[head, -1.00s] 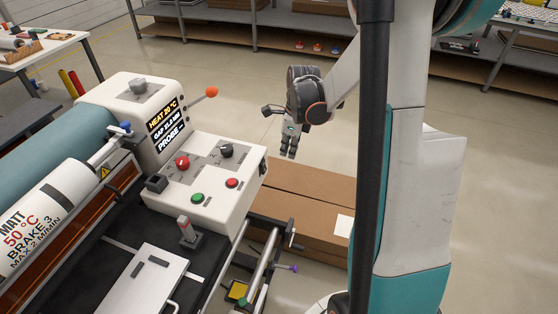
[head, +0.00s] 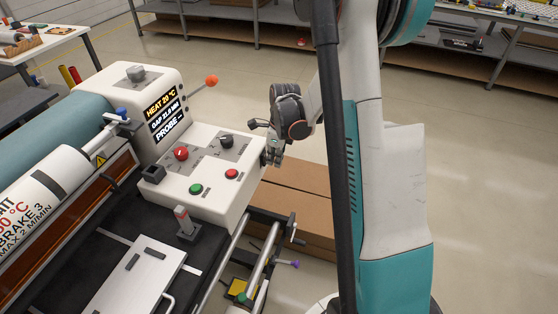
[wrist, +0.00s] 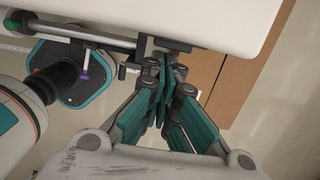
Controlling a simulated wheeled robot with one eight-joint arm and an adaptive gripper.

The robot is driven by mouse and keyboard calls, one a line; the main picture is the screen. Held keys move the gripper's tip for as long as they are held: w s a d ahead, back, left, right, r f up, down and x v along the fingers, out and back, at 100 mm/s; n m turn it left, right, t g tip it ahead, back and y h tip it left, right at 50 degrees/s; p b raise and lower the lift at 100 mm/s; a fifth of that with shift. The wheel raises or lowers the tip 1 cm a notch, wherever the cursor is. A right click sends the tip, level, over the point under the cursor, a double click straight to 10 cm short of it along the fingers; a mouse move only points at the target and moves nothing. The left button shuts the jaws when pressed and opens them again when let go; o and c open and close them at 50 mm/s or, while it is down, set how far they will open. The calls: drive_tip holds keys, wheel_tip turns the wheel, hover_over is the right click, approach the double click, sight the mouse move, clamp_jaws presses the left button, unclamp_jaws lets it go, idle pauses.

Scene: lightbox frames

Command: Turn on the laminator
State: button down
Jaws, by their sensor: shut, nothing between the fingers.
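The laminator's white control box (head: 210,205) stands left of centre in the head view. Its top carries a red knob (head: 181,153), a black knob (head: 226,142), a green button (head: 196,189) and a red button (head: 232,174). The lit display (head: 163,117) reads HEAT 20 °C. My gripper (head: 271,160) is shut and empty, close by the box's right end. It hides part of that end, and I cannot tell whether it touches. In the wrist view my closed fingers (wrist: 165,65) point at the box's pale lower edge.
Cardboard boxes (head: 292,215) lie on the floor right of the laminator. A rail with a crank handle (head: 293,232) runs below the control box. An orange-tipped lever (head: 211,81) sticks out behind the box. Open floor lies behind my arm.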

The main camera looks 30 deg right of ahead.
drive_tip(key=shift+w+a+f+b, duration=0.2)
drive_tip(key=shift+w+b, duration=0.05)
drive_tip(key=shift+b, duration=0.05)
drive_tip(key=shift+r, duration=0.1)
idle(0.3)
drive_tip(key=shift+r+p, duration=0.45)
drive_tip(key=shift+r, duration=0.3)
